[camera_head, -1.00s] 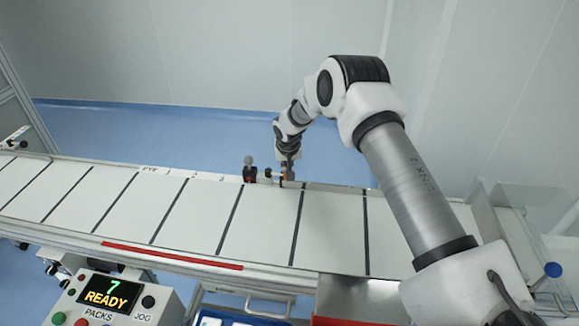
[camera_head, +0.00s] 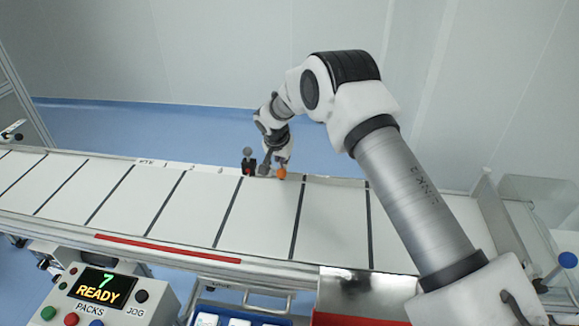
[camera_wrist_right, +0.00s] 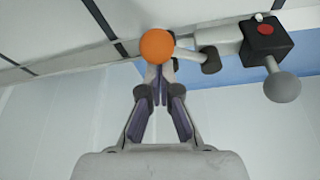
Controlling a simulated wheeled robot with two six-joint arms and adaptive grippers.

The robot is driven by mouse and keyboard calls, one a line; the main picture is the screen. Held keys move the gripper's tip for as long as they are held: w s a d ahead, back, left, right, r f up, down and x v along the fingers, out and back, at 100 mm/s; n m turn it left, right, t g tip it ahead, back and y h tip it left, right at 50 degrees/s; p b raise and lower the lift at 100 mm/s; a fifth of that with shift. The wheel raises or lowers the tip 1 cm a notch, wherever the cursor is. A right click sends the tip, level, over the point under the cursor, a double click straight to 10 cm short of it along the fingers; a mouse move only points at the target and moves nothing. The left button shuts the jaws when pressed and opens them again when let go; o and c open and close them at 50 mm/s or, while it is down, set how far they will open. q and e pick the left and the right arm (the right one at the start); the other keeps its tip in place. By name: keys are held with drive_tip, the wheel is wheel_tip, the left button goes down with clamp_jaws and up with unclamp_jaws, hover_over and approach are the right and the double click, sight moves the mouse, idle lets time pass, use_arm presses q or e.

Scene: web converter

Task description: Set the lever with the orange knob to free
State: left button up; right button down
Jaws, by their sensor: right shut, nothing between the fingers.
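The orange knob (camera_head: 282,173) sits at the far edge of the conveyor, on a short lever. In the right wrist view the orange knob (camera_wrist_right: 157,45) is just beyond my fingertips, with its lever arm (camera_wrist_right: 187,52) running right to a grey mount. My right gripper (camera_wrist_right: 160,70) is shut and empty, its tips close behind the knob; whether they touch it I cannot tell. In the head view my right gripper (camera_head: 275,160) hangs beside the knob from the far side. My left gripper is out of view.
A black block with a red dot (camera_wrist_right: 265,38) and a grey ball handle (camera_wrist_right: 283,87) stands right of the lever in the wrist view. A control box (camera_head: 95,295) reading "7 READY" is at front left. The conveyor belt (camera_head: 245,220) is bare.

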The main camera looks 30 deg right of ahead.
drive_tip(key=m+b, duration=0.1)
drive_tip(key=a+m+g+b, duration=0.1)
drive_tip(key=m, duration=0.1)
drive_tip(key=shift+s+a+f, duration=0.15)
drive_tip(key=shift+a+f, duration=0.05)
drive_tip(key=shift+a, duration=0.05)
drive_tip(key=shift+a+m+h+b, duration=0.3)
drive_tip(key=shift+a+m+b, duration=0.25)
drive_tip(key=shift+m, duration=0.25)
drive_tip(key=a+m+g+b, duration=0.1)
drive_tip(key=m, duration=0.2)
drive_tip(key=shift+a+r+g, duration=0.15)
drive_tip(key=shift+a+g, duration=0.05)
drive_tip(key=shift+g, duration=0.1)
drive_tip(key=shift+a, duration=0.3)
drive_tip(key=shift+w, duration=0.2)
drive_tip(key=shift+r, duration=0.1)
